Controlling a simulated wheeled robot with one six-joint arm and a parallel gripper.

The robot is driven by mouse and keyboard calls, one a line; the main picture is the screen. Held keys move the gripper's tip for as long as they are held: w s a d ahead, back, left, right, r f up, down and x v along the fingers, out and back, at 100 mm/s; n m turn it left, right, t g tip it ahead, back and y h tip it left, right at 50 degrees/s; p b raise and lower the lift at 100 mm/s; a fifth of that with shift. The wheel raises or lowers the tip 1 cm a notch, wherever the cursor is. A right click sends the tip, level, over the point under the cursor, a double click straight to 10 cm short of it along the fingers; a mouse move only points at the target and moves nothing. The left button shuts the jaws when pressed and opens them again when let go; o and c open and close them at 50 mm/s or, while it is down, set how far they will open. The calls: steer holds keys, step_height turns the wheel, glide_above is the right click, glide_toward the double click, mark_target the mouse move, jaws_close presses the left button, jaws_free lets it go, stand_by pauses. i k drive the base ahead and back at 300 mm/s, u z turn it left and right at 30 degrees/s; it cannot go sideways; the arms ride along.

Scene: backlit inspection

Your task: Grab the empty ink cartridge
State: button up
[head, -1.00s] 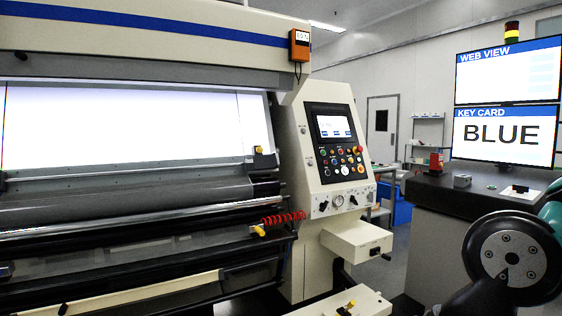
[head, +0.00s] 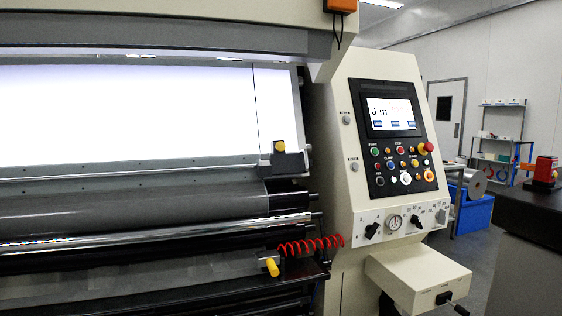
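I see nothing that I can clearly tell is an ink cartridge. A small red object with a dark base (head: 544,170) stands on the dark counter (head: 530,212) at the right edge. It is too small to tell what it is. My gripper is not in view.
A large cream machine with a bright backlit panel (head: 120,115) and grey rollers (head: 130,218) fills the left and middle. Its control panel (head: 393,140) and a cream box with a crank (head: 418,280) stick out. Open floor (head: 462,260) lies between machine and counter.

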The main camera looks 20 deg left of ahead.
mark_target(265, 157)
steer(key=u, duration=0.25)
steer(key=i, duration=1)
steer(key=u, duration=0.5)
